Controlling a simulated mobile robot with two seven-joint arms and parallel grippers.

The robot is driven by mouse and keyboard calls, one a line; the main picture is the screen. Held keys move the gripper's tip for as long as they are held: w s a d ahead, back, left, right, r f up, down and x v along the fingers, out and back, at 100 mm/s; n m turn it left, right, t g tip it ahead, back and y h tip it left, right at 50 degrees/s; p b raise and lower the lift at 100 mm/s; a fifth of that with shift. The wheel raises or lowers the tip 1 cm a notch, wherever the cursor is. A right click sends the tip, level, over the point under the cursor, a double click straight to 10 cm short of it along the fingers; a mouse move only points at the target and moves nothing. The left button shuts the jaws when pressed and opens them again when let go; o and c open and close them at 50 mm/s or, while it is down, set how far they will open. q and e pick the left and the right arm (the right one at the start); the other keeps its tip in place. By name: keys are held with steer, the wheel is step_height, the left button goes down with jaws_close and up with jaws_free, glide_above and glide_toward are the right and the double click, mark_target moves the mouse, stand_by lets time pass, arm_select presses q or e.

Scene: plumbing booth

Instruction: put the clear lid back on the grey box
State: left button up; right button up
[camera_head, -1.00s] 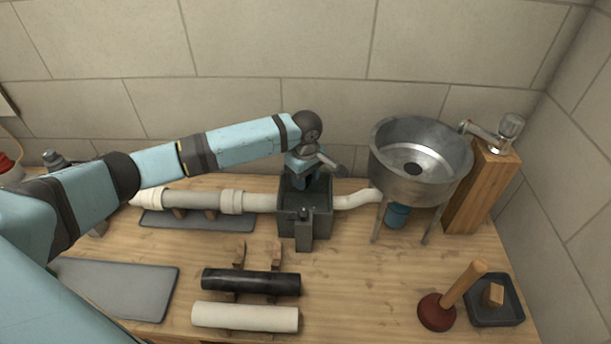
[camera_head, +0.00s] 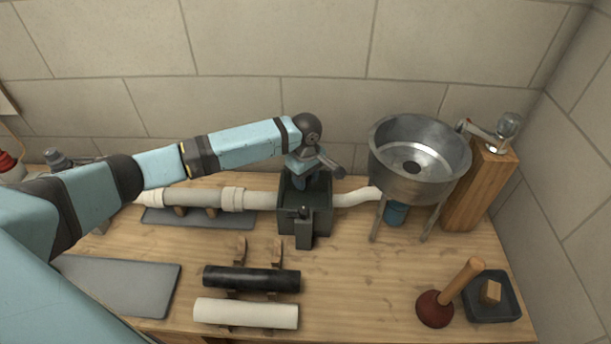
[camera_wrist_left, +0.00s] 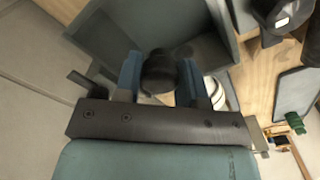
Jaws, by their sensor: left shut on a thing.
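The grey box (camera_head: 319,222) stands on the bench between the pale pipe on the left and the white bent pipe on the right. It also shows below the jaws in the wrist view (camera_wrist_left: 97,37). My left gripper (camera_head: 311,184) is over the box's opening, pointing down. In the wrist view its blue fingers (camera_wrist_left: 160,82) are shut on a dark round knob (camera_wrist_left: 158,68), which I take for the clear lid's handle. The clear pane itself is hard to make out, so I cannot tell whether it touches the rim. My right gripper is not in view.
A metal basin (camera_head: 415,185) on legs stands close to the right of the box, beside a wooden post with a tap (camera_head: 478,190). A black pipe (camera_head: 251,280) and a white pipe (camera_head: 246,313) lie in front. A plunger (camera_head: 436,308) is front right.

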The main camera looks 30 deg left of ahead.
arm_select(q)
steer(key=o, duration=1.1)
steer(key=shift+r, duration=0.1)
step_height(320, 180, up, 14)
